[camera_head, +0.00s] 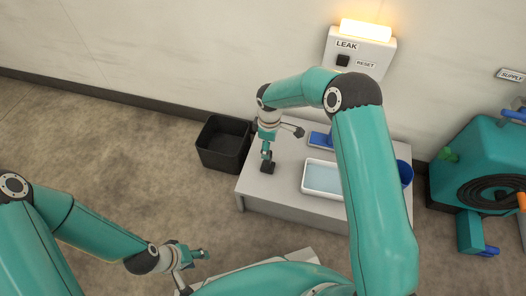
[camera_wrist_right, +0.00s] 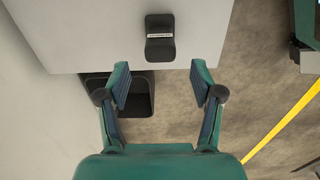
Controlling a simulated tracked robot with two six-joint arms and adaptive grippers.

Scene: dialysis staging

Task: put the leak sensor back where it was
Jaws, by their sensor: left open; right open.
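The leak sensor (camera_wrist_right: 160,38) is a small dark block with a pale label strip, near the edge of the grey table (camera_wrist_right: 100,30). It also shows in the head view (camera_head: 267,168) at the table's left part. My right gripper (camera_wrist_right: 160,78) is open and empty; in the right wrist view the sensor lies just beyond its fingertips, roughly centred between them and apart from them. In the head view my right arm reaches over the table from the right. My left gripper (camera_head: 192,256) is open, low in the head view, away from the table.
An amber lamp (camera_head: 366,30) glows on the wall box (camera_head: 350,62) marked LEAK and RESET. A black bin (camera_head: 224,142) stands left of the table. A white tray (camera_head: 322,178), a blue item (camera_head: 320,139) and a blue cup (camera_head: 405,172) are on the table. Teal equipment (camera_head: 480,165) stands right.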

